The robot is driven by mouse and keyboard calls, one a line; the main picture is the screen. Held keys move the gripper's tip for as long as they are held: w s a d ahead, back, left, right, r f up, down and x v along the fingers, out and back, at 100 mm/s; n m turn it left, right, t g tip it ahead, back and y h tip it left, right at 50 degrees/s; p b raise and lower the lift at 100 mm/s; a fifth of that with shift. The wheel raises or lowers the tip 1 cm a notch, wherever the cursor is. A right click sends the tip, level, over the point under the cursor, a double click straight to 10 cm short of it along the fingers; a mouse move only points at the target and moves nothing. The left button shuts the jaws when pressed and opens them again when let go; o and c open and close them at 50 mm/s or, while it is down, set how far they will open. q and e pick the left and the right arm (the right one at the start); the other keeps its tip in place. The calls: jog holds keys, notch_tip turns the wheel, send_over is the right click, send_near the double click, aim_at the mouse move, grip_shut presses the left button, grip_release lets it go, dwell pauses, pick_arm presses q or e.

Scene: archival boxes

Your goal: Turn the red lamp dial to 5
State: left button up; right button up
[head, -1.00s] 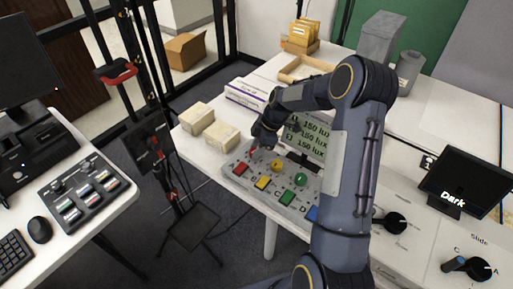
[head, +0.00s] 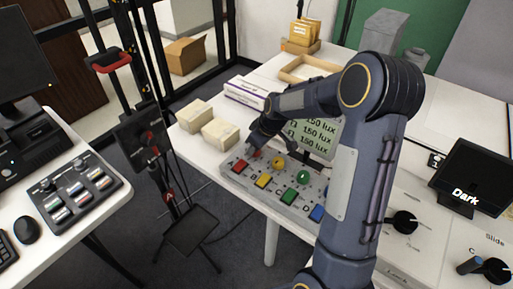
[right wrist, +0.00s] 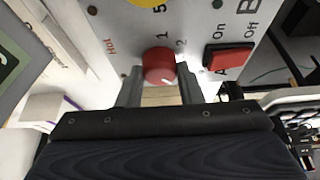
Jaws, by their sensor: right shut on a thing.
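The red lamp dial (right wrist: 158,68) sits on the light grey control panel between my right gripper's two fingers in the right wrist view. My right gripper (right wrist: 159,85) is shut on it, one finger at each side. The numbers 1 and 2 and the word Hot are printed near the dial; its exact setting is hard to read. In the head view my right gripper (head: 255,147) reaches down over the panel's far left end and partly hides the red dial. My left gripper is not in view.
The panel has a red switch (head: 240,165), a yellow switch (head: 263,181), a yellow dial (head: 277,162) and a green dial (head: 302,177). A screen (head: 318,136) reading 150 lux stands behind, partly covered by my arm. Two cream boxes (head: 220,133) lie left of the panel.

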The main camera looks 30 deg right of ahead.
aim_at(258, 161)
jog(key=m+h, duration=0.1)
jog(key=m, duration=0.2)
jog(key=shift+a+r+p, duration=0.1)
jog(key=shift+a+p, duration=0.1)
jog(key=shift+p, duration=0.1)
jog(key=shift+m+h+p, duration=0.45)
jog(key=shift+m+h, duration=0.45)
jog(key=shift+m, duration=1)
jog(key=o, duration=1)
jog(key=v, duration=0.7)
jog(key=shift+s+r+p, duration=0.25)
jog(key=shift+p, duration=0.05)
